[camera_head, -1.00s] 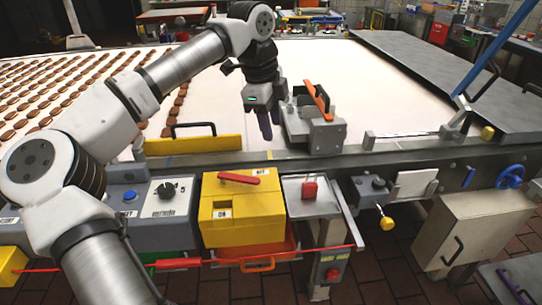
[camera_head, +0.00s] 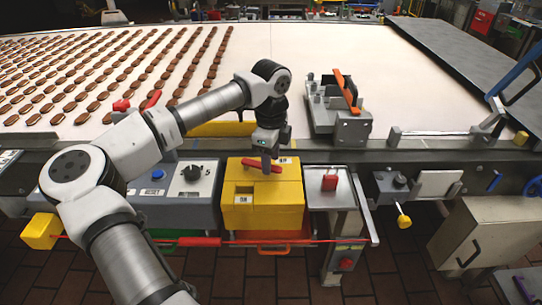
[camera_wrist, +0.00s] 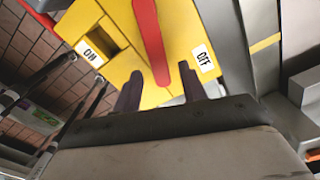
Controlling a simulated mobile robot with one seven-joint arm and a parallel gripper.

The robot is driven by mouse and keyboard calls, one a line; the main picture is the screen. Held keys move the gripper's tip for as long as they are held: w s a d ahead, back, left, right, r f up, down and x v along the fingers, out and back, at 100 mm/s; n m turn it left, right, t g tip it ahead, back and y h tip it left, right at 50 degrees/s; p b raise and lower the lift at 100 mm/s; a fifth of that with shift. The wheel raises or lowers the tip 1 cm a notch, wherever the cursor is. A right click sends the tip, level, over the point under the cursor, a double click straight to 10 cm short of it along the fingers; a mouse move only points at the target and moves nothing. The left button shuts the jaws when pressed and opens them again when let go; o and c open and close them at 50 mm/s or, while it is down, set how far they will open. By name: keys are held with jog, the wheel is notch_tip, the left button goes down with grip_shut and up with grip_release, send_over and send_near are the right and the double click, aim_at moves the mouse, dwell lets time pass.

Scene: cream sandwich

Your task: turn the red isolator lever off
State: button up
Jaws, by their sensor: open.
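The red isolator lever (camera_head: 262,166) lies across the top of the yellow isolator box (camera_head: 262,213), which stands on the front edge of the line. In the wrist view the lever (camera_wrist: 152,42) runs between the ON label (camera_wrist: 90,53) and the OFF label (camera_wrist: 203,59). My gripper (camera_head: 267,165) points down at the lever in the head view. In the wrist view its two dark fingers (camera_wrist: 160,88) are spread apart, with the near end of the lever between their tips. I cannot tell whether either finger touches it.
A grey panel with a black knob (camera_head: 192,173) and a blue button stands left of the box. A small red block (camera_head: 329,182) sits on the grey plate to the right. A grey fixture with an orange bar (camera_head: 345,88) stands behind.

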jog(key=shift+f, duration=0.45)
grip_shut()
